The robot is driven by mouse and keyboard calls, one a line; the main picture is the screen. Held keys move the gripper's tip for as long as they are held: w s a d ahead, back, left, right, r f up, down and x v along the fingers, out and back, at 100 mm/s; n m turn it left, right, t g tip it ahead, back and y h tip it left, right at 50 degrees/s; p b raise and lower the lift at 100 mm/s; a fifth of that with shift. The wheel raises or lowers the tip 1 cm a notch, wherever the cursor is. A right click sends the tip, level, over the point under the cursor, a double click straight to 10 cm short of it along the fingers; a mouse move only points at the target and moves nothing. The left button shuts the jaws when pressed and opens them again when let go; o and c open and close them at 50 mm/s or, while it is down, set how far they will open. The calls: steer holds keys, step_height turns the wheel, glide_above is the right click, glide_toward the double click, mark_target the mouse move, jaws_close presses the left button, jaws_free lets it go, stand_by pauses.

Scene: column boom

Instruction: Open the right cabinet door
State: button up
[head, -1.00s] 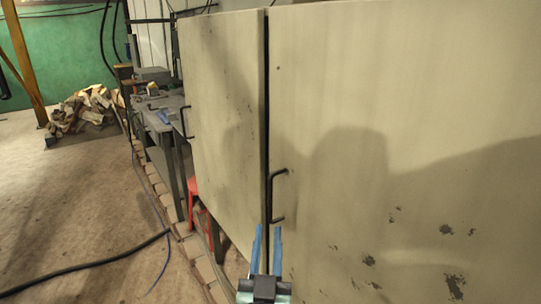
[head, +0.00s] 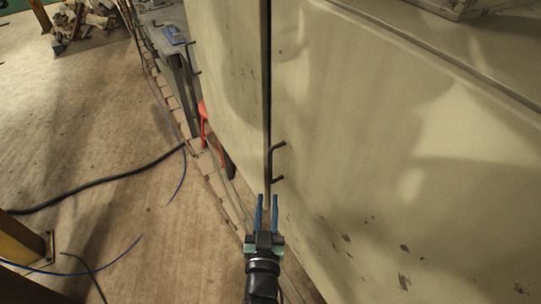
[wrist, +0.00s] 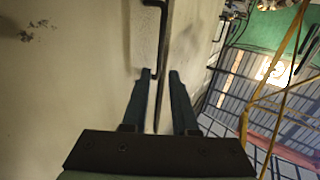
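The right cabinet door (head: 340,130) is a worn cream panel and stands shut against the left door (head: 228,70), with a dark seam between them. Its black bar handle (head: 275,162) is upright beside the seam. In the head view the fingertips show just below the handle's lower end. The wrist view shows the gripper (wrist: 158,74) facing the seam; I cannot tell if a finger touches the handle.
The left door has its own black handle (head: 191,58). A red object (head: 204,125) stands by the cabinet's left side. A row of bricks (head: 215,185) edges the floor. A black cable (head: 110,180) crosses the open floor at left.

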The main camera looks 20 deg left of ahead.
mark_target(270, 167)
steer(key=b+x, duration=0.2)
steer(key=b, duration=0.1)
steer(key=b+x, duration=0.5)
steer(key=b, duration=0.2)
steer(key=shift+w+a+f, duration=0.1)
steer(key=shift+f, duration=0.3)
steer(key=shift+r+b+x, duration=0.15)
steer(key=shift+b+x, duration=0.55)
steer(key=shift+x, duration=0.55)
steer(key=shift+r+b+x, duration=0.15)
steer(key=shift+b+x, duration=0.5)
steer(key=shift+x, duration=0.65)
jaws_close()
